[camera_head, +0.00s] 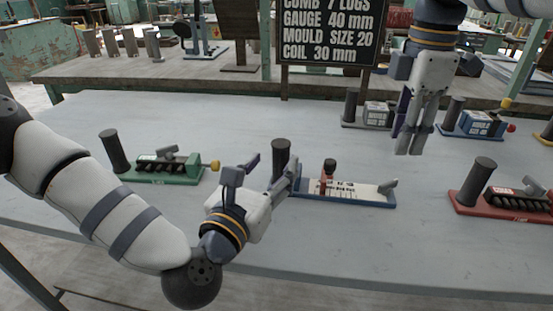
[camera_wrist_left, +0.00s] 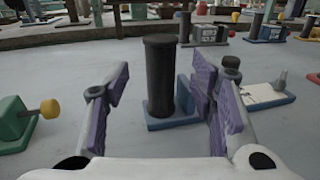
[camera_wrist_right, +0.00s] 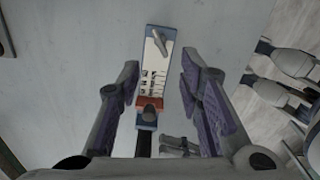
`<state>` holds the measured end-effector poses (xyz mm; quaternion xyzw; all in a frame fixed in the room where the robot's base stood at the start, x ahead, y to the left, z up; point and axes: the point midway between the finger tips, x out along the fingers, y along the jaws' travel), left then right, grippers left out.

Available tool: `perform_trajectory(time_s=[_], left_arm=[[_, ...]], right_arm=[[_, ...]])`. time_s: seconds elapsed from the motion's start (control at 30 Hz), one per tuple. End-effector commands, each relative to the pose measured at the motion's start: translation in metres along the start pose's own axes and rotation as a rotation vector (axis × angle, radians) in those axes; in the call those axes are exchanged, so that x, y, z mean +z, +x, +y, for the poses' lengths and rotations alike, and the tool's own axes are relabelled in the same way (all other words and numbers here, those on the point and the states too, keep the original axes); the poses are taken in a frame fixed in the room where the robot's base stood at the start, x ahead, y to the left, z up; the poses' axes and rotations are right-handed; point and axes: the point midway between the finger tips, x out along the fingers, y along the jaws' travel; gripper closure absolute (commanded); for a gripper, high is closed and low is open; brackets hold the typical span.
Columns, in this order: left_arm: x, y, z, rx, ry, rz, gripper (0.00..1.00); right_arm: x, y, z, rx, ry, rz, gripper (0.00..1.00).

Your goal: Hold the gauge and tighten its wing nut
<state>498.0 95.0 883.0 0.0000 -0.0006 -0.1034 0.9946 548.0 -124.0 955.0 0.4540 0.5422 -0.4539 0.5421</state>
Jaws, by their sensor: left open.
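The gauge (camera_head: 345,190) lies on the table, a blue base with a white scale plate, a red slider (camera_head: 327,181) and an upright dark post (camera_head: 281,152) at its left end. Its grey wing nut (camera_head: 388,185) is at the right end; it also shows in the right wrist view (camera_wrist_right: 160,42). My left gripper (camera_head: 272,170) is open, its fingers on either side of the post (camera_wrist_left: 160,75) in the left wrist view; contact cannot be told. My right gripper (camera_head: 408,142) is open and empty, pointing down above the table; the gauge shows between its fingers (camera_wrist_right: 160,75).
A green device (camera_head: 165,172) stands left of the gauge, a red one (camera_head: 505,200) right. Grey (camera_head: 370,117) and blue (camera_head: 470,124) devices stand behind. A sign (camera_head: 330,35) reads "GAUGE 40 mm" among other lines. The table (camera_head: 350,245) is clear in front of the gauge.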

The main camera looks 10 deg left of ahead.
Motion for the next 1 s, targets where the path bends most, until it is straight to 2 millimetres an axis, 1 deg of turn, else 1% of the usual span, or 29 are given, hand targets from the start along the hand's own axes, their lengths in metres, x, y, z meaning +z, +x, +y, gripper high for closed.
perform_trajectory(time_s=[0.03,0.1,0.23,0.37,0.6,0.67,0.7,0.77,0.8,0.83,0.9,0.93,1.0], left_arm=[[0.001,0.011,-0.001,0.0,0.002,-0.004,0.49],[0.001,0.025,0.0,0.0,0.001,-0.002,0.49],[0.0,0.044,-0.001,-0.001,0.001,-0.001,0.49],[0.0,0.051,-0.001,-0.002,0.0,0.001,0.49],[0.0,0.052,-0.001,-0.002,0.0,0.002,0.49],[0.0,0.052,-0.001,-0.002,0.0,0.002,0.63],[-0.001,0.052,-0.001,-0.002,0.0,0.002,0.72],[-0.001,0.052,-0.001,-0.002,0.0,0.002,0.85],[-0.001,0.052,-0.001,-0.002,0.0,0.002,0.94],[-0.001,0.052,-0.001,-0.002,0.0,0.002,1.0],[-0.001,0.052,-0.001,-0.002,0.0,0.002,1.0],[-0.001,0.052,-0.001,-0.002,0.0,0.002,1.0],[-0.001,0.052,-0.001,-0.002,0.0,0.002,1.0]], right_arm=[[0.0,0.0,0.0,0.0,0.0,0.0,0.67],[0.0,0.0,0.0,0.0,0.0,0.0,0.67],[0.0,0.0,0.0,0.0,0.0,0.0,0.67],[0.0,0.0,0.0,0.0,0.0,0.0,0.67],[0.0,0.0,0.0,0.0,0.0,0.0,0.67],[0.0,0.0,0.0,0.0,0.0,0.0,0.67],[0.0,0.0,0.0,0.0,0.0,0.0,0.67],[0.0,0.0,0.0,0.0,0.0,0.0,0.67],[0.0,0.0,0.0,0.0,0.0,0.0,0.67],[0.0,0.0,0.0,0.0,0.0,0.0,0.67],[0.0,0.0,0.0,0.0,0.0,0.0,0.67],[0.0,0.0,0.0,0.0,0.0,0.0,0.71],[0.0,0.0,0.0,0.0,0.0,0.0,0.72]])
